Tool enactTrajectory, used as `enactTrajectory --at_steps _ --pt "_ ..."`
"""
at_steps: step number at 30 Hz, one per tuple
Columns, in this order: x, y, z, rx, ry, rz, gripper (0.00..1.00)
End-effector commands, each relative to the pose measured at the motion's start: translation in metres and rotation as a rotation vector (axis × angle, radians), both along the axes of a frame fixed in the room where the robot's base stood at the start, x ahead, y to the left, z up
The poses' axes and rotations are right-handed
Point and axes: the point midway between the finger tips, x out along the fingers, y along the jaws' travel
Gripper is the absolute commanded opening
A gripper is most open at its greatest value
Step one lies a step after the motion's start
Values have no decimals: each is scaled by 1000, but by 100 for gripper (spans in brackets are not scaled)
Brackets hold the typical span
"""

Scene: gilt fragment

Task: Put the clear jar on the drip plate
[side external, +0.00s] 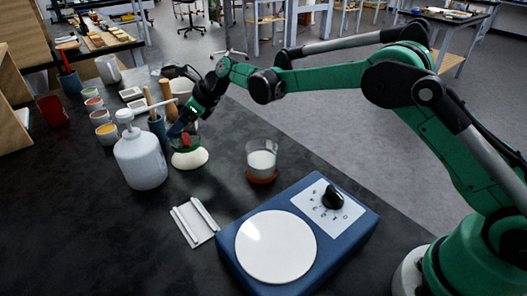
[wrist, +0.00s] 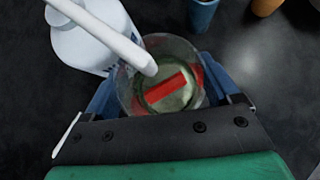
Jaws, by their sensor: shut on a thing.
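My gripper (side external: 184,132) is shut on a clear jar (wrist: 158,103) with a red patch; the jar sits between the blue fingers in the wrist view. In the side view the jar is partly hidden by the gripper, just above or at a round white dish (side external: 190,160); I cannot tell whether they touch. I cannot tell for certain which of these is the drip plate.
A white pump bottle (side external: 141,160) stands close left of my gripper, its spout reaching over the jar in the wrist view (wrist: 105,28). A blue hotplate (side external: 335,238) with a white disc and a white rack (side external: 195,222) lie in front. Several paint cups stand behind left.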

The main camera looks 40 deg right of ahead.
Motion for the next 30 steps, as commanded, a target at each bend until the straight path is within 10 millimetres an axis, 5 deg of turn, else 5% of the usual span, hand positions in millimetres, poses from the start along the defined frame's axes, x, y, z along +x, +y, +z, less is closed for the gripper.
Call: enactTrajectory --at_steps 7,19,20,21,30 --pt "1 0 -33 1 -1 0 16" --pt "0 0 -38 1 -1 0 16" --pt "0 0 -38 1 -1 0 88" --pt "0 0 -38 1 -1 0 100" --pt "0 0 -35 1 -1 0 100"
